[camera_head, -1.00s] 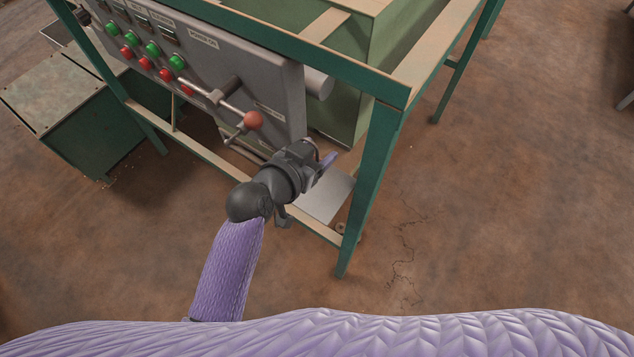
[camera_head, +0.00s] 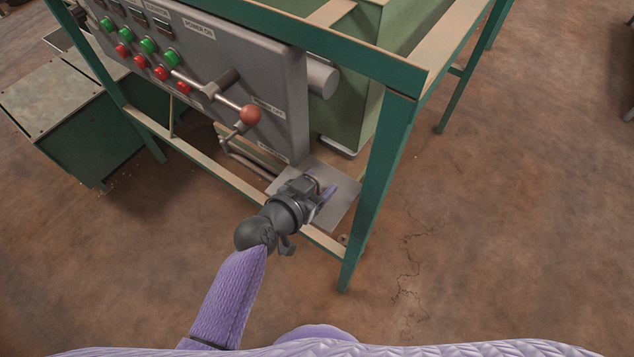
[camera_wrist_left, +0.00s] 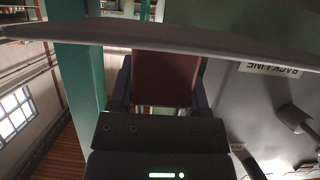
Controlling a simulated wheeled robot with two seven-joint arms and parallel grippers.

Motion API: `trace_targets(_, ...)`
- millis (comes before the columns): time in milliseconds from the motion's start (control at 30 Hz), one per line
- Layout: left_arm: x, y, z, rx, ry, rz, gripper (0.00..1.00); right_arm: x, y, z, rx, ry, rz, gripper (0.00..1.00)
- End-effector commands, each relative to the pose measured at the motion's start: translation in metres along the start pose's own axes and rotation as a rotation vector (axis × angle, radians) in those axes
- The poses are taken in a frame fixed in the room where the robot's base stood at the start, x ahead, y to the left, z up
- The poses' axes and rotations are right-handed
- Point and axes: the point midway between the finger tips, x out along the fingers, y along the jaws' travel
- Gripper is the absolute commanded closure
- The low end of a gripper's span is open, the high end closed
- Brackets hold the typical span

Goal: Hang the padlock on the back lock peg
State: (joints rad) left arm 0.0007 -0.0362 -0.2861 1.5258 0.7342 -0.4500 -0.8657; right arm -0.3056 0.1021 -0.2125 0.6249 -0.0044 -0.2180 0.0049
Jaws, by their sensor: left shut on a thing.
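The padlock shows in the left wrist view as a red-brown body (camera_wrist_left: 165,78) between the two dark fingers. My left gripper (camera_head: 325,190) is shut on it, and in the head view the gripper largely hides it. The gripper is just beyond the lower right corner of the grey control panel (camera_head: 285,100), over a flat grey plate (camera_head: 345,205). A label reading BACK LINE (camera_wrist_left: 268,69) is on the panel, to the right of the padlock in the wrist view. I cannot make out the back lock peg. My right gripper is not in view.
A lever with a red-brown ball (camera_head: 251,115) sticks out of the panel above the gripper. A green frame post (camera_head: 378,180) stands just right of it. A long grey edge (camera_wrist_left: 160,38) crosses the wrist view above the padlock. Open floor lies to the right.

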Motion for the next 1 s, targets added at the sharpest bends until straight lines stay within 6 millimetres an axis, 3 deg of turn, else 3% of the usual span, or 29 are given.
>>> trace_targets(33,0.001,0.000,0.003,0.001,-0.001,0.000,1.00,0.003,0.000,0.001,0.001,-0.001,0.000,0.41)
trace_targets(67,0.001,0.000,0.002,0.001,-0.001,0.000,0.32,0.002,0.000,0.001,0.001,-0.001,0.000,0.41)
trace_targets(200,0.001,0.000,0.001,0.000,0.000,0.000,0.04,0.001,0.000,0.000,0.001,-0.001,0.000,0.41)
trace_targets(567,0.001,0.001,0.002,-0.005,0.001,0.001,0.04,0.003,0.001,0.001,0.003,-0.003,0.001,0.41)
trace_targets(1000,-0.088,-0.007,0.000,0.002,-0.002,0.001,0.04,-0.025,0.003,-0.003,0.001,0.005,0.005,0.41)
